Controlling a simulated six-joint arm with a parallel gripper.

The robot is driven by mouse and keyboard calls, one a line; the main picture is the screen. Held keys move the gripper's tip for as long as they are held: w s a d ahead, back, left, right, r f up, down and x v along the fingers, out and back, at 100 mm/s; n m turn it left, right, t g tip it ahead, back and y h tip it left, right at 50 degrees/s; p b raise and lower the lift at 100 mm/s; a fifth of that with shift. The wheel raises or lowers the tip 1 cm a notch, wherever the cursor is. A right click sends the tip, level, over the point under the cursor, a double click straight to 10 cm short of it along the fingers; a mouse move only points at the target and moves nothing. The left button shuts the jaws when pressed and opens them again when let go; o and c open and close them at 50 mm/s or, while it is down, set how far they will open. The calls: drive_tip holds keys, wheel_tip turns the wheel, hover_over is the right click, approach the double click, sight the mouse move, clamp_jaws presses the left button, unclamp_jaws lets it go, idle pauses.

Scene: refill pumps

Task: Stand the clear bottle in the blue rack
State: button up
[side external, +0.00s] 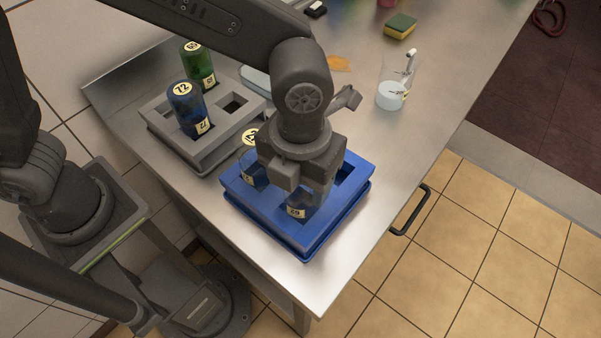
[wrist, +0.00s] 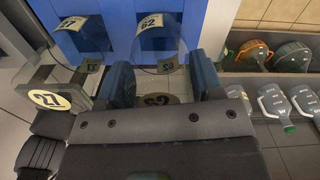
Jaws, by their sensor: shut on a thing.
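My gripper (side external: 303,190) is over the blue rack (side external: 250,208), pointing down. It is shut on a clear bottle (side external: 300,205), mostly hidden by the jaws. In the wrist view the bottle (wrist: 160,45) sits between the two fingers, with a 62 label. In the side view its lower label is close to the rack's top, at the front opening; whether its base rests on the rack floor is hidden. A second clear bottle (side external: 247,170), labelled 27 in the wrist view (wrist: 50,99), stands in the rack's left part. An opening at the rack's right (side external: 345,171) looks empty.
A grey rack (side external: 205,154) behind left holds a blue bottle (side external: 186,108) and a green bottle (side external: 198,66). A clear pump container (side external: 390,94) and a sponge (side external: 400,26) stand farther back. The steel table (side external: 345,220) is bare right of the blue rack.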

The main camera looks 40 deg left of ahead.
drive_tip(key=shift+f, duration=0.1)
drive_tip(key=o, duration=1.2)
drive_tip(key=shift+r, duration=4.5)
